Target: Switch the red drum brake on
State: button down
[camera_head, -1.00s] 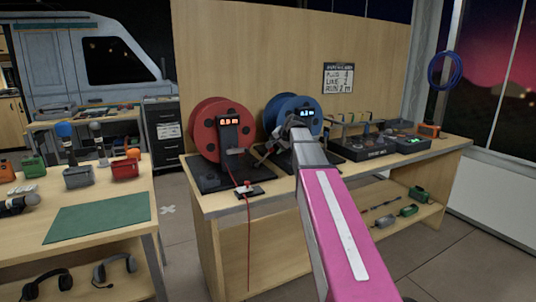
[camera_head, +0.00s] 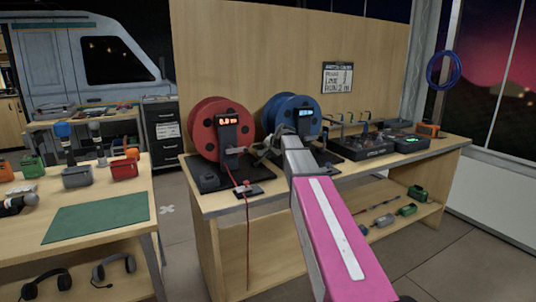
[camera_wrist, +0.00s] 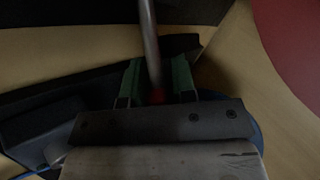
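The red drum (camera_head: 205,135) stands on a dark base (camera_head: 208,179) on the wooden bench, with a lit display (camera_head: 227,121) on the post in front. My gripper (camera_head: 262,146) is between the red drum and the blue drum (camera_head: 300,110), close to the red drum's post. In the wrist view my gripper (camera_wrist: 157,80) has two green fingertips standing apart. A grey metal rod (camera_wrist: 149,40) with a dark red end (camera_wrist: 157,96) lies between them, with a gap visible on the right. The red drum's edge (camera_wrist: 292,40) shows at the upper right. I cannot tell the brake's state.
A small block with a red knob (camera_head: 246,189) and a red cable sits at the bench's front edge. A dark console (camera_head: 362,148) stands to the right. A sign (camera_head: 337,77) hangs on the back panel. A table with a green mat (camera_head: 97,217) is at left.

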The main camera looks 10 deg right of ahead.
jog(key=shift+s+a+r+n+t+h, duration=0.2)
jog(key=shift+a+r+n+h, duration=0.15)
jog(key=shift+a+r+h, duration=0.25)
jog(key=shift+s+a+r+n+t+h, duration=0.2)
jog(key=shift+a+r+n+h, duration=0.15)
jog(key=shift+h, duration=0.45)
jog(key=shift+s+a+r+n+t+h, duration=0.15)
jog(key=shift+a+r+n+t+h, duration=0.2)
jog(key=shift+a+h, duration=0.25)
jog(key=shift+s+a+r+n+t+h, duration=0.1)
jog(key=shift+a+r+n+t+h, duration=0.25)
jog(key=shift+h, duration=0.35)
jog(key=shift+a, duration=0.1)
jog(key=shift+f, duration=0.1)
jog(key=c, duration=0.9)
grip_release()
jog(key=shift+s, duration=0.1)
jog(key=v, duration=1)
jog(key=shift+s+r, duration=0.2)
jog(key=shift+r, duration=0.15)
